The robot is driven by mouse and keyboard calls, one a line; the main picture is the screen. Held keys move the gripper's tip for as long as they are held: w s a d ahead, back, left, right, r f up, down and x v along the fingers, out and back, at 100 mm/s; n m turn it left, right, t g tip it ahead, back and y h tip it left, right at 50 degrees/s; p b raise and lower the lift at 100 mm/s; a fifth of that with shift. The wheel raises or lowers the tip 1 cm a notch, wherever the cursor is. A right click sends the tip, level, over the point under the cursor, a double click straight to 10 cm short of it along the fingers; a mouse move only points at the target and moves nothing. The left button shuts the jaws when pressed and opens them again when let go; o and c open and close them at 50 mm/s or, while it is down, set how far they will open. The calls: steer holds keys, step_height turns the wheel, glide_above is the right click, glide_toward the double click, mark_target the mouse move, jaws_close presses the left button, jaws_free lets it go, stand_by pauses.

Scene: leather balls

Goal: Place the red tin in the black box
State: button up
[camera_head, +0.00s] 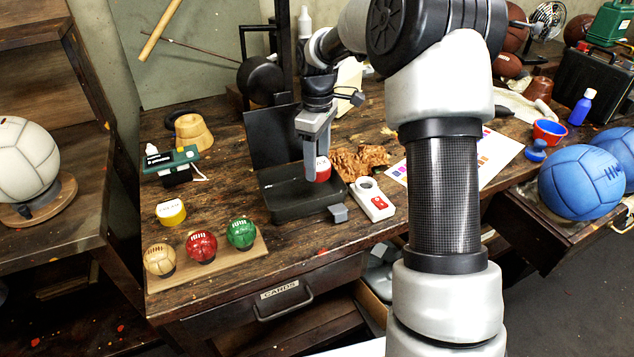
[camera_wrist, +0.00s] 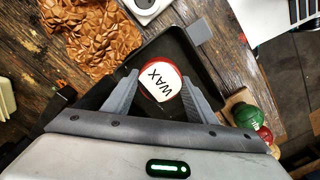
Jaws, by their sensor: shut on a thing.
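The red tin (camera_head: 323,170) has a white top; in the wrist view its lid (camera_wrist: 161,82) reads "WAX". My gripper (camera_head: 314,160) points down with its fingers shut on the tin's sides. The black box (camera_head: 300,211) is open on the table, its lid (camera_head: 272,137) standing up at the back. The tin is over the box's inside, towards its right end. In the wrist view the box's dark floor (camera_wrist: 178,43) surrounds the tin. I cannot tell whether the tin touches the floor. A finger partly hides the tin in the head view.
A white device (camera_head: 372,200) and crumpled brown leather (camera_head: 358,162) lie just right of the box. A wooden board (camera_head: 215,262) with three small balls is in front left. A yellow tin (camera_head: 171,212) stands left. Bare table shows between the yellow tin and the box.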

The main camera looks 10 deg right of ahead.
step_height(320, 180, down, 6)
steer(key=shift+r+b, duration=0.1)
steer(key=shift+b, duration=0.3)
steer(key=o, duration=0.8)
steer(key=shift+o, duration=0.2)
